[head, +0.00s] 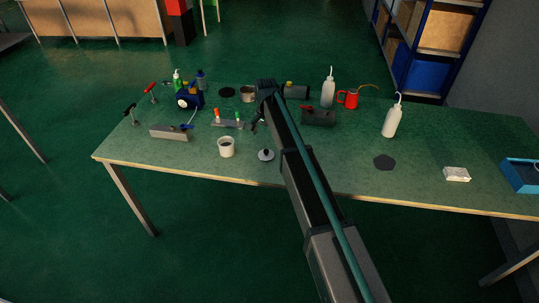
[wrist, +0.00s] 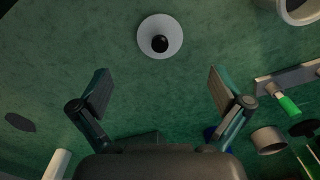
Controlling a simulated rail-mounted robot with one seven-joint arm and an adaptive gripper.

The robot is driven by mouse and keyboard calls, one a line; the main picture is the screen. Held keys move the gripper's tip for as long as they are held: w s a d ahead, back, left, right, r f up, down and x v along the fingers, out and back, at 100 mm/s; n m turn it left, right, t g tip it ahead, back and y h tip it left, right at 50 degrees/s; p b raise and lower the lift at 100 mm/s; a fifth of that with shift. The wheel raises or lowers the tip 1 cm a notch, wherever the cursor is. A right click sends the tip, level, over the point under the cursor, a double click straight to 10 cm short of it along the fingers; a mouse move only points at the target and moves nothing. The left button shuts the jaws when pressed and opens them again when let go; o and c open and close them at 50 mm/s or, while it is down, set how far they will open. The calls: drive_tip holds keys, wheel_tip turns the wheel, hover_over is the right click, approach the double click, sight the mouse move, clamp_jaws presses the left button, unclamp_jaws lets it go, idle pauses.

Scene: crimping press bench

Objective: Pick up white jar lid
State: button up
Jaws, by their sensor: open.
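The white jar lid (head: 266,155) lies flat near the front edge of the bench, a pale disc with a black knob. In the wrist view the lid (wrist: 149,48) is at the top centre, beyond my fingertips and apart from them. My gripper (wrist: 157,72) is open, with nothing between its fingers. In the head view my gripper (head: 257,122) is partly hidden by my arm, behind the lid. A white jar (head: 227,147) stands upright to the left of the lid; its rim shows at the top right of the wrist view (wrist: 298,12).
A rack with coloured handles (head: 228,123) stands behind the jar. A grey block (head: 169,133) lies to the left. A dark hexagonal mat (head: 384,162) and a white squeeze bottle (head: 391,122) are to the right. The bench around the lid is clear.

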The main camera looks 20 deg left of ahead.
sight(266, 151)
drive_tip(key=shift+f+p, duration=1.45)
drive_tip(key=shift+f, duration=2.65)
drive_tip(key=shift+s+r, duration=0.1)
drive_tip(key=c, duration=1.6)
clamp_jaws()
